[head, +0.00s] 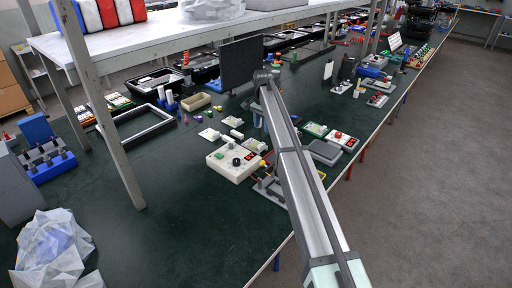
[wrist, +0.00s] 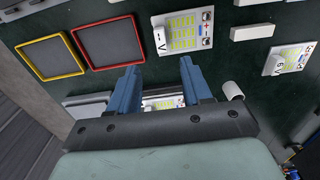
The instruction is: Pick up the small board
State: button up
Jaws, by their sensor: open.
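Several small white boards with yellow-green cells show in the wrist view. One marked V (wrist: 182,32) lies just beyond my fingertips. A second board (wrist: 163,103) shows partly between my fingers, its near part hidden by the gripper body. A third board marked 6V (wrist: 290,60) lies to the right. I cannot tell which is the task's small board. My gripper (wrist: 160,64) is open, its two blue fingers apart with nothing held between them. In the head view my arm hides part of the bench around the gripper; a small board (head: 209,134) lies left of it.
A red-framed panel (wrist: 105,42) and a yellow-framed panel (wrist: 50,57) lie left of my fingers. A white cylinder (wrist: 232,90) is close to the right finger. In the head view, a white control box (head: 232,163) and a dark upright screen (head: 240,65) stand near my arm.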

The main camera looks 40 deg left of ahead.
aim_at(261, 144)
notch_tip(261, 144, down, 10)
jog(key=shift+a+r, duration=0.1)
dwell(0.5)
jog(key=shift+c, duration=0.5)
grip_shut()
